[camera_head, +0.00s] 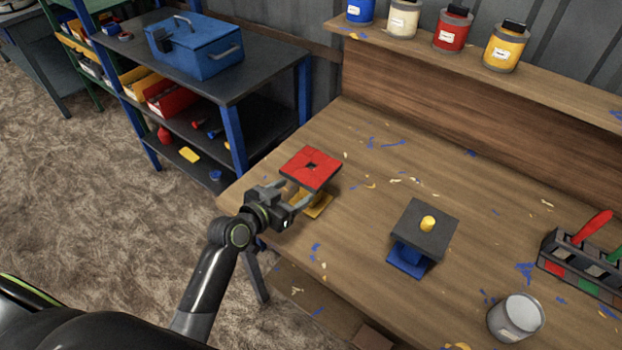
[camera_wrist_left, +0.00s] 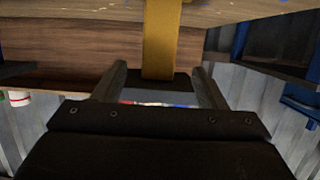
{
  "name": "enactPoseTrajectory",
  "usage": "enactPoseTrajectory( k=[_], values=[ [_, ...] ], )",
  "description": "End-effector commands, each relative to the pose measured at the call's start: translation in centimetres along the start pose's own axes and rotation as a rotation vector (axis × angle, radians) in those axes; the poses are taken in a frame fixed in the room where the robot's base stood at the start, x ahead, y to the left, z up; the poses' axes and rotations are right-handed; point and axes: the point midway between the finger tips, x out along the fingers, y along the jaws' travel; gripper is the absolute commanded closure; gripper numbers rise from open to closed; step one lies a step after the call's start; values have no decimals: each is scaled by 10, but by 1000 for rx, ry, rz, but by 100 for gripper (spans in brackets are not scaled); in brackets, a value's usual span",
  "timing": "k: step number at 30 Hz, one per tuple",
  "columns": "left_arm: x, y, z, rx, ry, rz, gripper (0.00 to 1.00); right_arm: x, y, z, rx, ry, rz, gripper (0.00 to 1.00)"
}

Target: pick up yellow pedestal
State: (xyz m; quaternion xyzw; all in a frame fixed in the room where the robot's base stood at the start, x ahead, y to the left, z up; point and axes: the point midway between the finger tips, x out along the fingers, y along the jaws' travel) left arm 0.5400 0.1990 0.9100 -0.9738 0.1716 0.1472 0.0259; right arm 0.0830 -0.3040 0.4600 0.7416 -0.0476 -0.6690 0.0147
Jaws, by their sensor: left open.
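The yellow pedestal has a yellow base (camera_head: 318,207) on the wooden workbench and a square red top plate (camera_head: 311,168) with a dark hole in its middle. My left gripper (camera_head: 297,194) is at its left side, below the red plate, with open fingers. In the left wrist view, the yellow column (camera_wrist_left: 161,38) stands between the spread fingers (camera_wrist_left: 160,72), with gaps on both sides. The column is mostly hidden in the head view. My right gripper is not in view.
A blue pedestal with a dark top (camera_head: 424,232) and yellow peg stands to the right. A grey can (camera_head: 516,318) and a tool holder (camera_head: 585,268) are further right. Paint cans line the shelf (camera_head: 540,85). Bare bench lies between the pedestals.

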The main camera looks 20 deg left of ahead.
Motion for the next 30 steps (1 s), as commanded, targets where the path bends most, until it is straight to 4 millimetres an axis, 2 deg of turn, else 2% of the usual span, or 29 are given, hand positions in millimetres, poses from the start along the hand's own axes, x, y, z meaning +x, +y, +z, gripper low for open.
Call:
enactPoseTrajectory(
  k=[7,18,28,30],
  values=[
    [12,0,-1,-1,1,0,35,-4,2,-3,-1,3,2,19],
    [52,1,2,-1,0,0,35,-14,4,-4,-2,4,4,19],
    [57,1,3,0,0,-1,35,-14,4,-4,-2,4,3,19],
    [57,1,3,0,0,-1,42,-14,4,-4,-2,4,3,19]
  ],
)
